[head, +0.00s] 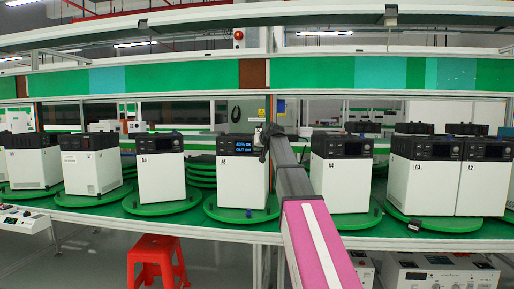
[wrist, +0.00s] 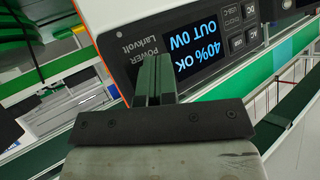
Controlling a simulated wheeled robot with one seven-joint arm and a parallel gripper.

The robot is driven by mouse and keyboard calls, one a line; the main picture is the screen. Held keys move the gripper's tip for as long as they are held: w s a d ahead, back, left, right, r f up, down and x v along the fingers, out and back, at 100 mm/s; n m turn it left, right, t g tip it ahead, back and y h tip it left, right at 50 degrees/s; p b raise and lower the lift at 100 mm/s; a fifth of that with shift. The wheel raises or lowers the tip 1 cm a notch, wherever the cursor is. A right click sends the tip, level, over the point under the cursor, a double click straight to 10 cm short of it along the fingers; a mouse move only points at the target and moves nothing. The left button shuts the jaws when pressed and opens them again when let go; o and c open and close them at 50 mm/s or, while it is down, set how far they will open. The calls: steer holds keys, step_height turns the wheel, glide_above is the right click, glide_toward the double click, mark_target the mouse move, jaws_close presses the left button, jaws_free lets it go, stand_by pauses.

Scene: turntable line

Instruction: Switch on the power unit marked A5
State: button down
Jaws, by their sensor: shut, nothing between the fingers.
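The power unit marked A5 (head: 241,185) is a white box with a black front panel, upright on a green round turntable. Its display (head: 244,147) is lit in blue. In the wrist view the display (wrist: 200,55) shows upside down and reads "40% OK" and "OUT 0W". Buttons marked AC, DC and USB-C (wrist: 237,43) sit beside it, and the word POWER shows near my fingers. My gripper (head: 264,146) is at the right end of the panel. Its fingers (wrist: 155,62) are shut and empty, hiding part of the panel. I cannot tell whether they touch it.
Unit A6 (head: 161,179) stands to the left and A4 (head: 340,183) to the right, on their own turntables. Other units line the bench on both sides. A red stool (head: 157,258) stands below. A shelf (head: 180,78) runs above the units.

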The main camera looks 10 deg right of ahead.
steer(key=shift+s+a, duration=0.2)
steer(key=shift+s, duration=0.5)
steer(key=shift+s, duration=0.15)
steer(key=s, duration=0.1)
steer(key=s+a, duration=0.1)
steer(key=s, duration=0.2)
steer(key=shift+s+a, duration=0.25)
steer(key=shift+a, duration=0.05)
steer(key=shift+f, duration=0.1)
stand_by(0.4)
